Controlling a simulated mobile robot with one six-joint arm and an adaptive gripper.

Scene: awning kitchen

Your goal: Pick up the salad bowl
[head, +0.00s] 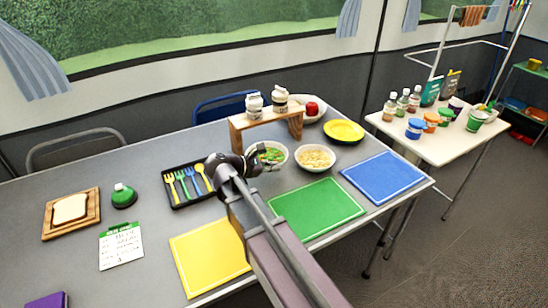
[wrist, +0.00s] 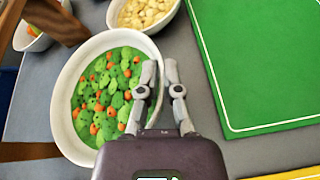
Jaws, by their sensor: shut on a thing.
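The salad bowl (head: 284,158) is white and round, with green leaves and orange bits inside. It sits on the grey table in front of the wooden stand, and in the wrist view the bowl (wrist: 63,112) fills the left half. My gripper (wrist: 160,72) is shut on the bowl's near right rim, one finger inside and one outside. In the head view my gripper (head: 265,162) is at the bowl's left front side and hides part of it. I cannot tell whether the bowl is clear of the table.
A bowl of pale chunks (head: 315,159) stands close on the right. The wooden stand (head: 240,127) with two jars is just behind. A cutlery tray (head: 184,199) lies to the left. Green (head: 316,209), yellow (head: 208,257) and blue (head: 382,178) mats lie flat along the front.

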